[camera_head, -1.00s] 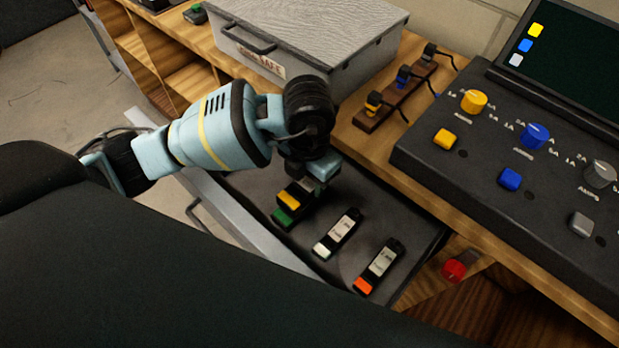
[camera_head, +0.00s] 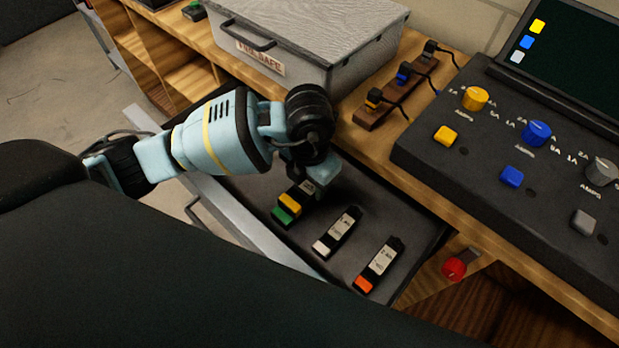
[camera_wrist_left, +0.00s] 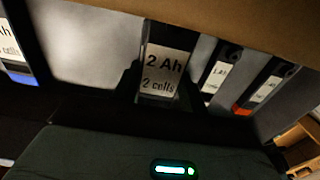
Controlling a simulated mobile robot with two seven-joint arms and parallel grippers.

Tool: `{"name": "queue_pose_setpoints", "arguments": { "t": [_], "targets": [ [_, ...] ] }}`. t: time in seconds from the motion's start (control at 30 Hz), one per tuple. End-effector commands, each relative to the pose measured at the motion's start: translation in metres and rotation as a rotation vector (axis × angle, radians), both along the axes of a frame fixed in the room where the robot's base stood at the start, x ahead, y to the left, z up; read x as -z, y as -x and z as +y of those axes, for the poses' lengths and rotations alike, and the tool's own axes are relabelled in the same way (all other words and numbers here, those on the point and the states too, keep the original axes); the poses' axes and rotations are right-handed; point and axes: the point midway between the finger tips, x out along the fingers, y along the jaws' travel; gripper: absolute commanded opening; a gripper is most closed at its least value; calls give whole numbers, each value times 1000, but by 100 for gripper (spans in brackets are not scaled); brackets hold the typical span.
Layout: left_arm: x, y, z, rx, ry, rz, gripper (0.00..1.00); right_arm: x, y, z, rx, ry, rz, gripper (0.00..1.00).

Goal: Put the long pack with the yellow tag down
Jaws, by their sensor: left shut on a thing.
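My left gripper (camera_head: 312,182) is over the open drawer (camera_head: 240,183) and shut on the long pack with the yellow tag (camera_head: 290,203). The gripper covers part of the pack. A green-tagged pack end (camera_head: 285,216) shows right by the yellow tag; whether the two touch is unclear. In the left wrist view, a pack label reading "2 Ah 2 cells" (camera_wrist_left: 163,73) shows between dark finger shapes. Whether the held pack rests on the drawer floor cannot be told. My right gripper is not in view.
A white-tagged pack (camera_head: 337,233) and an orange-tagged pack (camera_head: 378,265) lie in the drawer to the right. A blue-tagged pack (camera_wrist_left: 16,55) shows in the left wrist view. A grey metal box (camera_head: 310,45) and a control panel (camera_head: 520,150) stand on the bench.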

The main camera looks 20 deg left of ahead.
Motion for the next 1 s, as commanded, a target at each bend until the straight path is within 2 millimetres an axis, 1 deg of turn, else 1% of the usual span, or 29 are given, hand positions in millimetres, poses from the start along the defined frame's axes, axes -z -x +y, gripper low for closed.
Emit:
{"name": "queue_pose_setpoints", "arguments": {
  "t": [0.03,0.17,0.2,0.47,0.57,0.67,0.77,1.0],
  "targets": [
    [-1,0,0,0,0,0,45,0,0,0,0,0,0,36],
    [-1,0,0,0,0,0,62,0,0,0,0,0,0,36],
    [-1,0,0,0,0,0,64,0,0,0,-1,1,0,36],
    [-1,0,0,0,0,0,64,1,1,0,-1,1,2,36],
    [-7,0,0,0,0,-1,64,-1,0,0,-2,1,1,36],
    [-20,-1,0,1,2,-5,64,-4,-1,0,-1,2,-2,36],
    [-37,-1,0,1,2,-5,64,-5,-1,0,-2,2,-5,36],
    [-88,-1,0,1,1,-6,64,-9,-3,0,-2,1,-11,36]
  ]
}}
